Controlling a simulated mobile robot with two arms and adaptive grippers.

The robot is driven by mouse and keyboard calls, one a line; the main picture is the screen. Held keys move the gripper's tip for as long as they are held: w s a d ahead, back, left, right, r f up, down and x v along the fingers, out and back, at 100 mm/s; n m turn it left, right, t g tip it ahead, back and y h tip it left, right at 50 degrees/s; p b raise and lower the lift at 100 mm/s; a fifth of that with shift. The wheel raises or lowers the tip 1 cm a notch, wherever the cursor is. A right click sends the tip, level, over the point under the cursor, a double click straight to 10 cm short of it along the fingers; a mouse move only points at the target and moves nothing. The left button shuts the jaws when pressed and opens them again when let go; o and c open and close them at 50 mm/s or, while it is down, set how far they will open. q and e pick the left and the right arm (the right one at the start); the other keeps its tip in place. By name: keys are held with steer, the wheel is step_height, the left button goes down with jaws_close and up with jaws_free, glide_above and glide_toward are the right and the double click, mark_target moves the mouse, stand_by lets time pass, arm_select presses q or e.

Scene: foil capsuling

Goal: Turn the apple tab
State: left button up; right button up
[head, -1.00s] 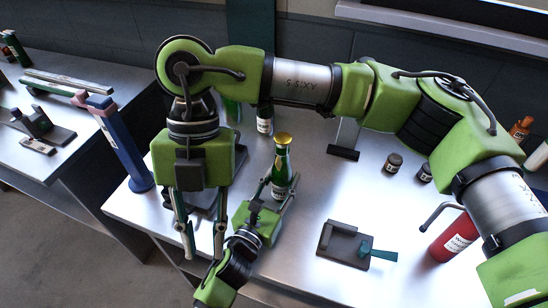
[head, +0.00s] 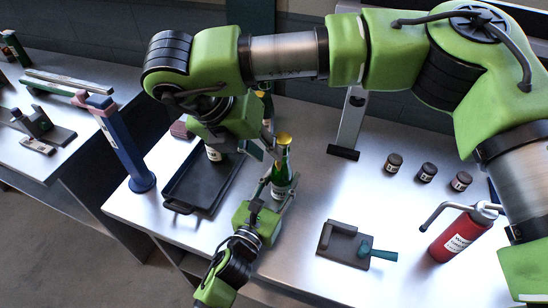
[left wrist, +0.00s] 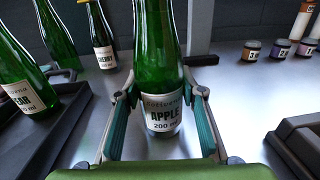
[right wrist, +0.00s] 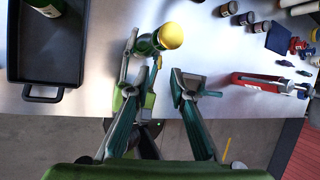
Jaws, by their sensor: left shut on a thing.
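The apple bottle (head: 282,172) is green with a gold foil top (head: 283,139) and stands upright. Its "APPLE 200 ml" label (left wrist: 163,112) faces the left wrist camera. My left gripper (head: 277,193) is shut on the bottle's body, with one finger on each side. My right gripper (head: 268,146) is close to the bottle's upper part. In the right wrist view its fingers (right wrist: 157,78) are apart, with the gold top (right wrist: 171,36) just beyond them. I cannot make out a tab on the foil for certain.
A black tray (head: 178,197) holding a bottle lies left of the apple bottle, beside a blue post (head: 122,150).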

mark_target(278, 164)
steer(key=x, duration=0.5)
steer(key=shift+r, duration=0.1)
jaws_close()
